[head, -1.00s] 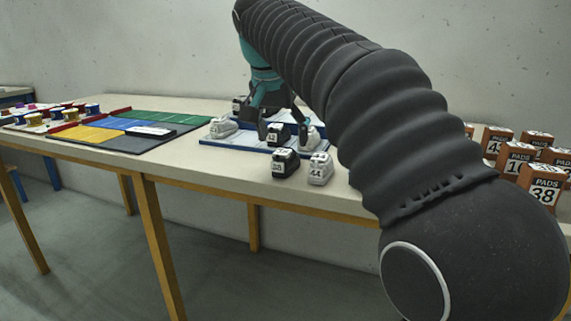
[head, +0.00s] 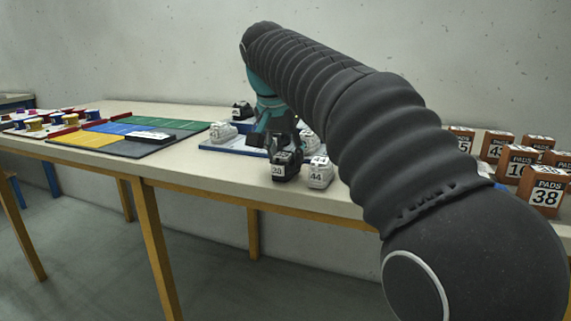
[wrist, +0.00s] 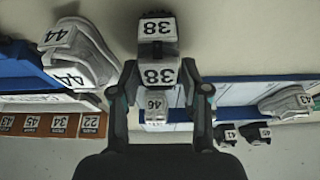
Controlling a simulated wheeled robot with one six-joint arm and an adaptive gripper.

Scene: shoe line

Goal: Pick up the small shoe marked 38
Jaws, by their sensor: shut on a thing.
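The small black shoe marked 38 (head: 286,168) stands near the front edge of the table, just left of a white shoe marked 44 (head: 319,173). It appears to rest on the tabletop. In the wrist view the shoe (wrist: 157,50) sits between the two fingers, with two white 38 labels showing. My gripper (wrist: 159,70) is shut on it, one finger on each side. In the head view my gripper (head: 284,147) reaches down to the shoe from behind, and the arm hides part of the table.
A blue-and-white board (head: 215,147) with other shoes lies behind. A white shoe marked 44 (wrist: 78,52) is close beside one finger in the wrist view. Orange PADS boxes (head: 545,190) stand at the right. A coloured mat (head: 85,138) lies left.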

